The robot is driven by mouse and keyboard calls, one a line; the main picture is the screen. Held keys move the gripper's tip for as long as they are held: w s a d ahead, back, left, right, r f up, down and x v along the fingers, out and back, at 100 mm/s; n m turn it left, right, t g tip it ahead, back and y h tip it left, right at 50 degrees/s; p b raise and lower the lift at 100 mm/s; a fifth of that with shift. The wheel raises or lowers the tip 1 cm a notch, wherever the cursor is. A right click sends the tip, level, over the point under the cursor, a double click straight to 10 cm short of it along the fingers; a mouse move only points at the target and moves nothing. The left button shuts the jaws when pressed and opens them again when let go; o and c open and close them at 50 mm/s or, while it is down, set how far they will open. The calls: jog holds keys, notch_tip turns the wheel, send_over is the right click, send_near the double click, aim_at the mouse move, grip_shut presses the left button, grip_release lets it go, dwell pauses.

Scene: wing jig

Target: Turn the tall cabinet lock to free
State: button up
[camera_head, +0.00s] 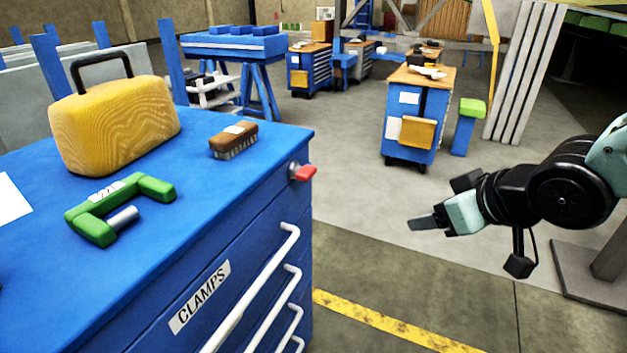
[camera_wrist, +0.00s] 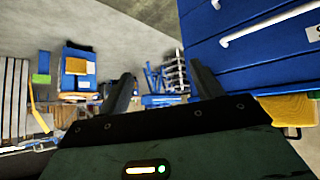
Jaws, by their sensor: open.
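A blue drawer cabinet (camera_head: 150,262) labelled CLAMPS fills the left of the head view. Its lock (camera_head: 301,172), a round silver base with a red handle, sits on the front near the top right corner. The red handle points right. My gripper (camera_head: 422,223) is to the right of the lock and lower in the picture, well apart from it, over open floor. In the wrist view my gripper (camera_wrist: 163,90) has its two fingers spread with nothing between them. The cabinet (camera_wrist: 240,70) shows at the upper right there, with white drawer handles; the lock is not visible in that view.
On the cabinet top are a yellow case (camera_head: 115,122), a green clamp (camera_head: 120,205) and a brown brush (camera_head: 233,140). White drawer handles (camera_head: 262,275) stick out from the front. Another blue cabinet (camera_head: 415,115) stands farther back. The floor between cabinet and gripper is clear.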

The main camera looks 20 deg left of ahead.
jog(key=w+a+f+n+y+b, duration=0.1)
jog(key=w+a+n+y, duration=0.1)
jog(key=w+a+y, duration=0.3)
jog(key=n+g+y, duration=0.5)
jog(key=y, duration=0.2)
send_near(313, 174)
jog(key=a, duration=1)
jog(key=shift+w+r, duration=0.1)
jog(key=shift+w, duration=0.15)
jog(key=c, duration=1)
